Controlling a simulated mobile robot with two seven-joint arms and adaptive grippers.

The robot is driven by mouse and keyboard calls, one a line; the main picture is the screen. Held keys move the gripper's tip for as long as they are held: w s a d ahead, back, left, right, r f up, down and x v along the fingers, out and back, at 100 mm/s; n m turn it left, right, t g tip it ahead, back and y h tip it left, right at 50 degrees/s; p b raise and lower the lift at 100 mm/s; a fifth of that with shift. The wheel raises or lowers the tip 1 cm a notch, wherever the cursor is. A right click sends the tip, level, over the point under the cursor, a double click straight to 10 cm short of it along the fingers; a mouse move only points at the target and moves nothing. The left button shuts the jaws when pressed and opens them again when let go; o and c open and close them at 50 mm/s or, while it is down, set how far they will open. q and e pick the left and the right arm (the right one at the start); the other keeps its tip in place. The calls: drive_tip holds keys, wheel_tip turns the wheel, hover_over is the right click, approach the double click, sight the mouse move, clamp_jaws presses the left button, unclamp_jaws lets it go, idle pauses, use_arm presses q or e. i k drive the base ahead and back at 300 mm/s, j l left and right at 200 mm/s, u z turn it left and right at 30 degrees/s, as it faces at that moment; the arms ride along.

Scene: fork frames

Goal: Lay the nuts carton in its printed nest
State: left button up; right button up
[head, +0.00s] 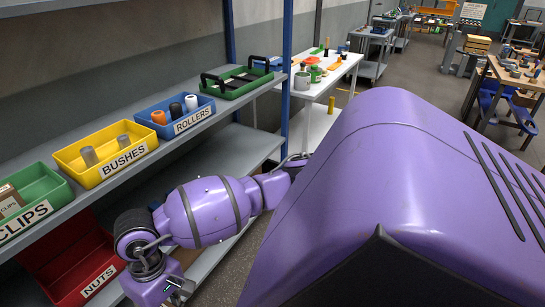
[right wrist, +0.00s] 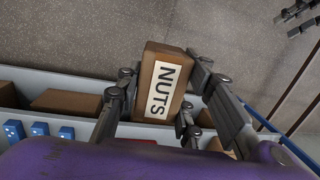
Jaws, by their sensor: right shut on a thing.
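The nuts carton (right wrist: 179,60) is a brown box with a white NUTS label that faces the camera in the right wrist view. My right gripper (right wrist: 162,72) is shut on it, with dark fingers on both sides. Grey floor shows behind the carton. Dark fingers of another gripper, seemingly my left one (right wrist: 295,13), show at the top right corner; their opening is unclear. In the head view, one purple arm of mine reaches to the lower left, and its hand is cut off by the bottom edge. I cannot make out the printed nest in either view.
A red NUTS bin (head: 62,262) sits on the lower shelf. Green CLIPS (head: 45,190), yellow BUSHES (head: 70,158) and blue ROLLERS (head: 170,133) bins and a green tray (head: 262,86) line the upper shelf. A blue post (head: 287,70) stands beside it. A white table (head: 335,77) is beyond.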

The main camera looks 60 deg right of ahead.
sight(253, 77)
drive_tip(key=i+l+z, duration=0.2)
drive_tip(key=l+z, duration=0.2)
drive_tip(key=l, duration=0.2)
drive_tip(key=i+l+z, duration=0.2)
drive_tip(key=i+l, duration=0.25)
drive_tip(key=l, duration=0.2)
drive_tip(key=i+l+z, duration=0.15)
drive_tip(key=l, duration=0.3)
drive_tip(key=i+l, duration=0.35)
drive_tip(key=i+l+z, duration=0.1)
drive_tip(key=i+l, duration=0.2)
drive_tip(key=l, duration=0.25)
